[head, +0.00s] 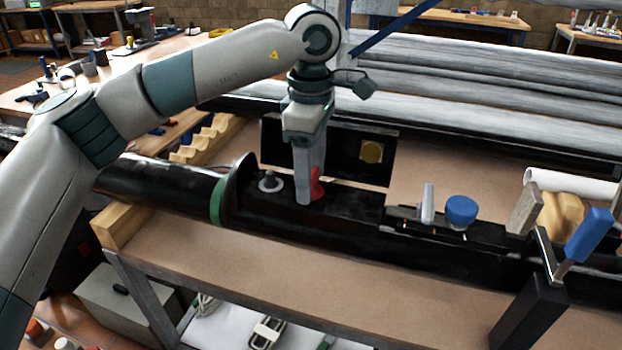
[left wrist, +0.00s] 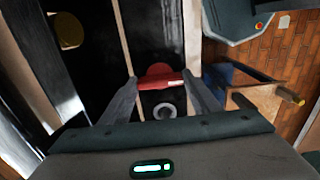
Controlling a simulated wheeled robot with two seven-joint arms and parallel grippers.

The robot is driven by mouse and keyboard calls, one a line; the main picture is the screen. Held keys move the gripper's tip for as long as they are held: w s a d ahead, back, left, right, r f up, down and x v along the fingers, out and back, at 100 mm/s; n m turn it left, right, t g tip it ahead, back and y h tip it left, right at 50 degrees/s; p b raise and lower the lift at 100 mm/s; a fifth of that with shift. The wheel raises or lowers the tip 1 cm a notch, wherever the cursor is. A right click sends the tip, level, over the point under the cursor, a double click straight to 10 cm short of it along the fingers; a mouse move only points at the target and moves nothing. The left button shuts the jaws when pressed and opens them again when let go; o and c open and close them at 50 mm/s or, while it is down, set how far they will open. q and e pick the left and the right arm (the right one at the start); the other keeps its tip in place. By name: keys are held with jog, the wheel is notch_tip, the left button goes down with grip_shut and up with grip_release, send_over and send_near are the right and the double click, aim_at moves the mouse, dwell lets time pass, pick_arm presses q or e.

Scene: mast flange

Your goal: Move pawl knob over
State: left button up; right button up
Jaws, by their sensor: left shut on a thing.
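The pawl knob, seemingly the small red piece (head: 317,184), stands on the long black mast (head: 330,220) lying across the bench. My left gripper (head: 306,198) reaches down onto it from above in the head view and hides part of it. In the left wrist view the red knob (left wrist: 160,76) sits between the two fingertips, and the gripper (left wrist: 160,82) is shut on it. A grey round stub with a ring base (head: 269,182) stands just left of the knob. My right gripper is in neither view.
An upright black plate with a yellow disc (head: 371,152) stands close behind the gripper. A grey lever (head: 428,203), a blue knob (head: 461,210) and a blue-handled clamp (head: 588,235) rise to the right. A green band (head: 217,200) rings the mast at left. The bench front is clear.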

pick_arm(q)
jog(key=shift+r, duration=0.1)
dwell(0.4)
jog(key=o, duration=1)
jog(key=shift+o, duration=0.2)
